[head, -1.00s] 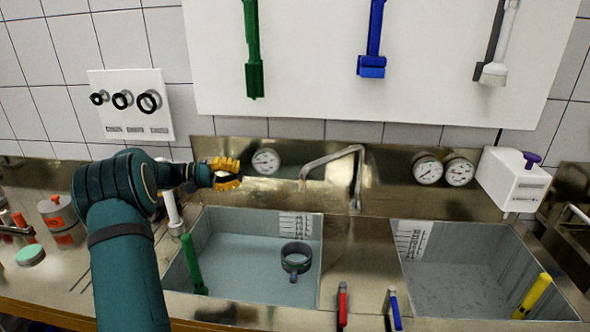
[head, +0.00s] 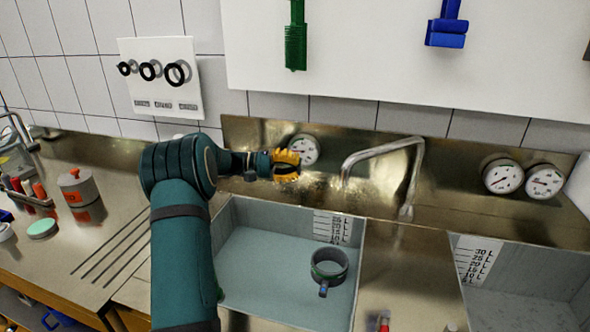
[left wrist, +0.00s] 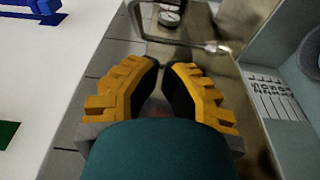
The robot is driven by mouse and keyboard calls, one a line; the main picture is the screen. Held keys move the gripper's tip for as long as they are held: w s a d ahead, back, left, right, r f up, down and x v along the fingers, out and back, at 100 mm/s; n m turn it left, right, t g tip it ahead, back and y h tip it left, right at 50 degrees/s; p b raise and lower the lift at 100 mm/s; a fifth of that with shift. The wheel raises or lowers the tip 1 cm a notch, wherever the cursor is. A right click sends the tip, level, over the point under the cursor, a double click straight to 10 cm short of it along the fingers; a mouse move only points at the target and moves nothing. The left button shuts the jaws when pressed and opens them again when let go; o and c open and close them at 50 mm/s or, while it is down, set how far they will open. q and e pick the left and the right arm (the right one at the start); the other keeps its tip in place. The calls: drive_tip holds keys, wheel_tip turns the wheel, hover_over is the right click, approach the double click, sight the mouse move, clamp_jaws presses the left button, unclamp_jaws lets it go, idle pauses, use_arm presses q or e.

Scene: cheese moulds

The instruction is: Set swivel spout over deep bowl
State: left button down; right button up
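The swivel spout (head: 384,156) is a bent metal pipe rising from the ledge between two basins. Its arm points left, with the tip near the right back corner of the left basin (head: 232,275). The right basin (head: 540,270) shows only in part; I cannot tell which basin is deeper. My left gripper (head: 288,164), with yellow fingers, is in front of the back panel, left of the spout tip and apart from it. In the left wrist view its fingertips (left wrist: 166,68) have a narrow, empty gap, with the spout (left wrist: 180,52) beyond them. My right gripper is not in view.
Round gauges sit on the back panel, one (head: 304,149) close behind my left gripper. A pot (head: 78,188) and a green-topped tin (head: 42,228) stand on the left counter.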

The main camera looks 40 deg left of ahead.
use_arm(q)
drive_tip(key=w+d, duration=0.3)
drive_tip(key=d, duration=0.6)
drive_tip(key=shift+w+d+b, duration=0.15)
drive_tip(key=shift+w+b, duration=0.15)
drive_tip(key=shift+b, duration=0.15)
drive_tip(key=shift+d+f, duration=0.1)
